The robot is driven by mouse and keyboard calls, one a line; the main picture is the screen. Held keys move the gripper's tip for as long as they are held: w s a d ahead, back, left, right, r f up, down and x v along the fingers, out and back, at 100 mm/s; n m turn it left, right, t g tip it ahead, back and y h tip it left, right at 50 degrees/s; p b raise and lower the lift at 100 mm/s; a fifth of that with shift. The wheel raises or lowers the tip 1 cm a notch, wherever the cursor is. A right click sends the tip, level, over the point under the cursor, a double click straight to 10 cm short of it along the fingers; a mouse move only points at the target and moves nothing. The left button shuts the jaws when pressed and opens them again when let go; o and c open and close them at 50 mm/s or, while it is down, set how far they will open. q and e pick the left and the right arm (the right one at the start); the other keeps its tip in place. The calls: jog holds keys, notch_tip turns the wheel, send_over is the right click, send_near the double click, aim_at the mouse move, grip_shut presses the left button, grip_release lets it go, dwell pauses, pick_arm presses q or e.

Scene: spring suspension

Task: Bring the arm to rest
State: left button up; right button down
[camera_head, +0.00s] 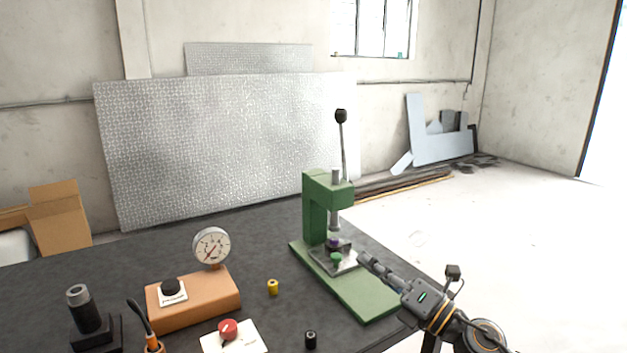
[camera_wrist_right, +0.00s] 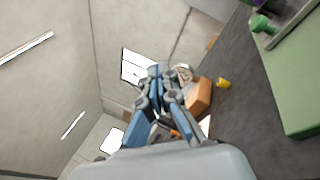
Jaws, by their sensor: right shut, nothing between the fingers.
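My right gripper (camera_head: 366,258) is in the head view, at the right of the table, reaching in from the lower right. Its fingers are shut and empty. The fingertips are close to the metal plate of the green press (camera_head: 316,205) in the picture; whether they touch it I cannot tell. In the right wrist view the closed fingers (camera_wrist_right: 160,74) point up toward the wall and window, with nothing between them. The press's lever with a black knob (camera_head: 341,116) stands nearly upright. My left gripper is not in view.
On the dark table (camera_head: 150,262) stand an orange gauge box (camera_head: 205,303), a yellow cylinder (camera_head: 272,287), a small black cylinder (camera_head: 310,340), a red knob on a white plate (camera_head: 228,329) and a black stand (camera_head: 84,312). A green piece (camera_head: 336,258) sits at the press. Open floor lies right.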

jog(key=s+d+f+m+g+h, duration=0.1)
jog(key=s+d+f+m+h, duration=0.5)
jog(key=f+m+h, duration=0.6)
jog(key=s+d+f+m+h, duration=0.6)
jog(key=f+m, duration=0.3)
jog(key=m, duration=0.7)
jog(key=s+a+f+m+g+y, duration=0.1)
jog(key=s+f+m+g, duration=0.2)
jog(key=s, duration=0.5)
jog(key=s+f+g+y, duration=0.1)
jog(key=s+f+g, duration=0.3)
jog(key=s, duration=0.3)
jog(key=s+a+f+m+g+y, duration=0.1)
jog(key=s+f+m+g, duration=0.2)
jog(key=s, duration=0.5)
notch_tip(320, 180, down, 27)
jog(key=s+n+g, duration=0.1)
jog(key=s, duration=0.1)
jog(key=s+d+f+g, duration=0.1)
jog(key=s+d+f, duration=0.2)
jog(key=s+f, duration=1.3)
jog(key=shift+s+n, duration=0.3)
jog(key=shift+s, duration=0.05)
